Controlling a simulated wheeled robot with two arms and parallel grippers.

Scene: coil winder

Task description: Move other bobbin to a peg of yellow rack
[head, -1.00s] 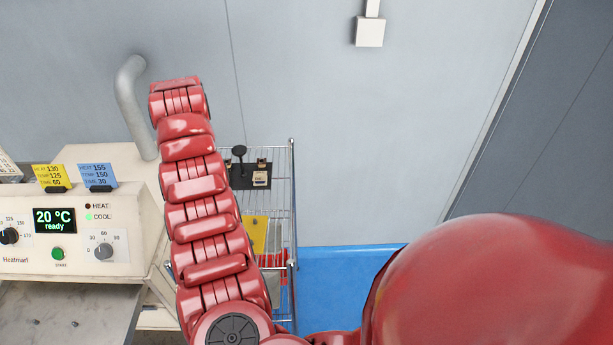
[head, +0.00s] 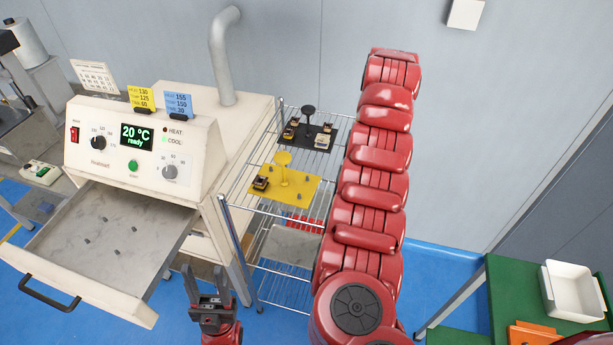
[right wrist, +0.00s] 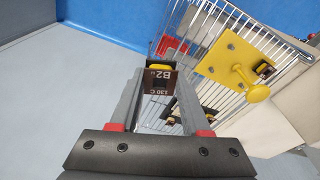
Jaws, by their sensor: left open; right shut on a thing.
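The yellow rack (head: 296,190) is a flat plate with a knob and small pegs on the wire shelf. One bobbin (head: 261,184) sits at its left corner; the other pegs in sight look bare. My right gripper (right wrist: 160,95) is shut on a dark bobbin (right wrist: 159,80) labelled B2, 130 C. In the right wrist view the yellow rack (right wrist: 232,58) is to the right of the held bobbin, apart from it. The right gripper is not seen in the head view. My left gripper (head: 205,284) is open and empty, in front of the oven drawer.
A black rack (head: 295,141) with several bobbins lies behind the yellow one on the wire shelf (head: 240,203). The oven (head: 90,157) has its drawer (head: 110,235) pulled out, with bare pegs. A green table (head: 510,285) with a white tray (head: 572,292) stands at right.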

